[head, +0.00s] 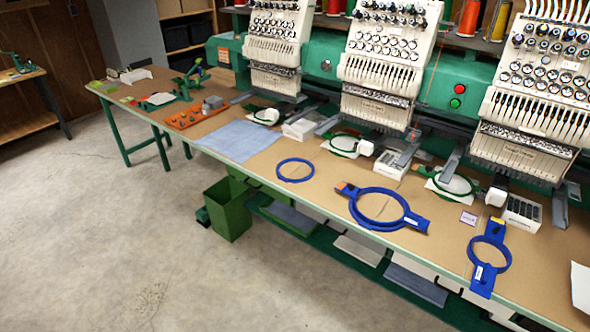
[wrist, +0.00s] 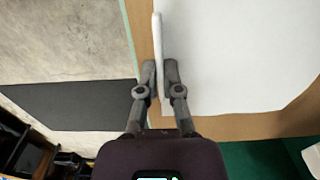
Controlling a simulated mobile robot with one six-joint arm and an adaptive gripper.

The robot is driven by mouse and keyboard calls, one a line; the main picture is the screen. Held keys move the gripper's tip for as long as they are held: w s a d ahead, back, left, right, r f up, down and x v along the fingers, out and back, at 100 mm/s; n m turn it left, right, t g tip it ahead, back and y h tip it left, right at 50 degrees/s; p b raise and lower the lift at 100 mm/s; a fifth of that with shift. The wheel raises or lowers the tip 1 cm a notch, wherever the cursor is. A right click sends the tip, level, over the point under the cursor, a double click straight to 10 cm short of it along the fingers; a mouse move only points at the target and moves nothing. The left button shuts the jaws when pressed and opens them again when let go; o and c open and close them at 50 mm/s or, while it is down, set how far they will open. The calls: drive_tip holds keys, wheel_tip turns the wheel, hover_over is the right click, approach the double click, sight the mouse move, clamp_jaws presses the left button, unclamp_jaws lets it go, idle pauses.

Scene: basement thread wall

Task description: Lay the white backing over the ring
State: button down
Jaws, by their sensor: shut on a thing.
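The white backing (wrist: 240,50) fills much of the right side of the wrist view. A narrow white edge of it stands upright between the fingers of my gripper (wrist: 160,72), which is shut on it. A white sheet (head: 581,288) shows at the right edge of the head view, cut off by the frame; my gripper is not in that view. A plain blue ring (head: 295,170) lies flat on the table, left of centre. A larger blue hoop with brackets (head: 352,208) lies right of it. A smaller bracketed blue hoop (head: 483,277) lies near the right front.
The long brown table (head: 330,230) has a green front edge. Embroidery machines (head: 385,45) line its back, with white-backed green hoops beneath them. A light blue cloth (head: 237,141) lies left of the plain ring. A green bin (head: 228,208) stands below.

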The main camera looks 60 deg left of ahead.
drive_tip(key=shift+r, duration=0.15)
drive_tip(key=shift+r+p, duration=0.95)
drive_tip(key=shift+p, duration=0.05)
drive_tip(key=shift+d, duration=0.2)
